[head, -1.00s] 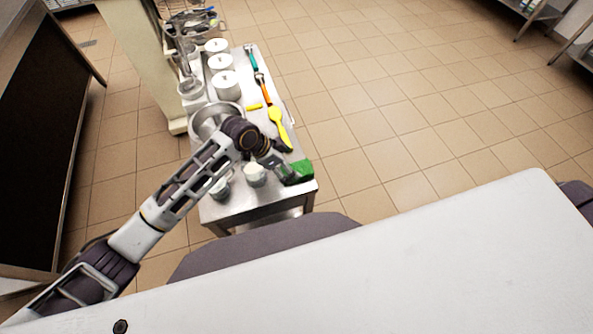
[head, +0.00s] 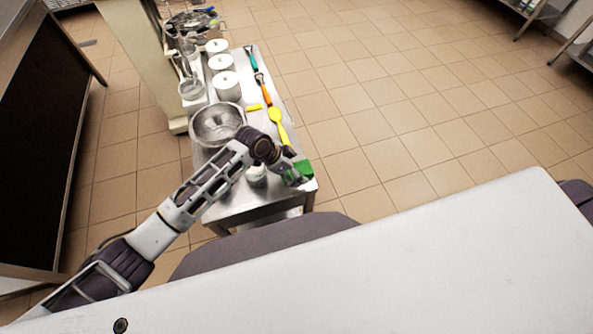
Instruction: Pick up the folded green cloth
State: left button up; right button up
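The folded green cloth (head: 305,168) is at the near right corner of the steel table, and part of it is hidden. My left gripper (head: 296,176) is at the cloth, pointing down at its near left side. It overlaps the cloth in the picture. The fingers are small and dark, so I cannot tell whether they are open or shut on it. My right gripper is not in view.
The steel table (head: 245,207) holds a metal bowl (head: 217,124), several white tubs (head: 227,86), a yellow spatula (head: 278,125) and a small white jar (head: 256,176) close to my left gripper. Tiled floor (head: 400,110) lies open to the right.

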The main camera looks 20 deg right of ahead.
pick_arm(q)
jog(key=shift+f, duration=0.3)
dwell(1.0)
jog(key=c, duration=1.2)
jog(key=shift+r, duration=0.1)
jog(key=shift+r+b, duration=0.4)
jog(key=shift+r, duration=4.8)
jog(key=shift+s+f, duration=0.1)
